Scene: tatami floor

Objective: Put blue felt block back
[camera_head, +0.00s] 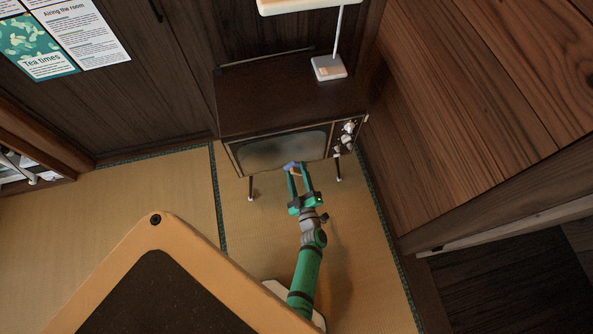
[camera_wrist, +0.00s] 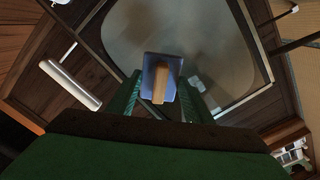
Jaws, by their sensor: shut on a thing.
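The blue felt block (camera_head: 290,165) is held at the tips of my green gripper (camera_head: 298,170), just in front of the screen of an old television. In the wrist view the block (camera_wrist: 150,64) shows its blue face with a tan strip down the middle, between the two green fingers (camera_wrist: 160,92). The gripper is shut on it. The television (camera_head: 278,100) has a dark wooden case, and its grey screen (camera_wrist: 165,30) fills the area behind the block. I cannot tell whether the block touches the screen.
A white lamp (camera_head: 328,67) stands on the television. Knobs (camera_head: 348,128) sit on its right front. A dark wooden cabinet (camera_head: 480,90) is close on the right. An orange-rimmed table (camera_head: 115,262) stands at the lower left. Tatami floor (camera_head: 165,185) is clear left of the television.

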